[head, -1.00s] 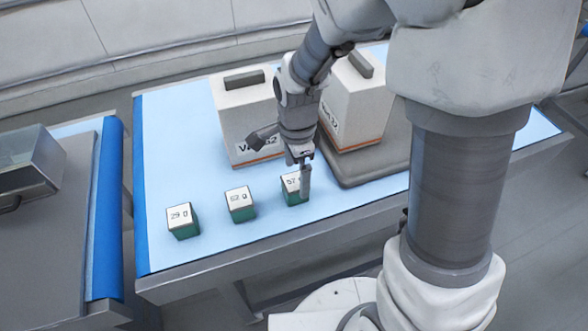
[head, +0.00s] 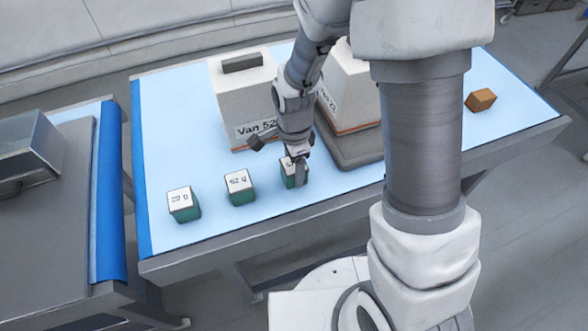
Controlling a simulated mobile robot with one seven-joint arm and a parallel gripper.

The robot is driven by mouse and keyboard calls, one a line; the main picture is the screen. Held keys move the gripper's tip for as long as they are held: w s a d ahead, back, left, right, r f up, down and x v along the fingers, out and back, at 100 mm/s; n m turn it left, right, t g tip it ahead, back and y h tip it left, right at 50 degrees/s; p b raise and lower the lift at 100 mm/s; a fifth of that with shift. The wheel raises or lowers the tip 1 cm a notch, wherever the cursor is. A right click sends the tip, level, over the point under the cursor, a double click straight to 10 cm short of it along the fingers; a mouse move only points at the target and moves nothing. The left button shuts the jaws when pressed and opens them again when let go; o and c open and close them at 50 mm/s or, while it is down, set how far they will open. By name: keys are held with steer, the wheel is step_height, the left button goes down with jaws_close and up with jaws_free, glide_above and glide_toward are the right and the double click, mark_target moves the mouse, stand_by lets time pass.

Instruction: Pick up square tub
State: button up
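Three small square tubs with green sides and white, printed lids stand in a row along the front of the blue-topped table: the left tub (head: 184,206), the middle tub (head: 240,188) and the right tub (head: 288,178). My gripper (head: 297,174) reaches down at the right tub. One grey finger shows in front of that tub's right side and hides part of its lid and label. The other finger is not clear, so I cannot tell whether the gripper touches or grips the tub. The right tub appears to rest on the table.
A white box marked "Van 52" (head: 243,100) stands behind the tubs. A second white box (head: 350,95) stands on a grey slab (head: 350,150), partly behind my arm. A brown block (head: 480,100) lies at the right. Bare tabletop lies left of the tubs.

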steer(key=c, duration=0.8)
steer(key=shift+r, duration=0.1)
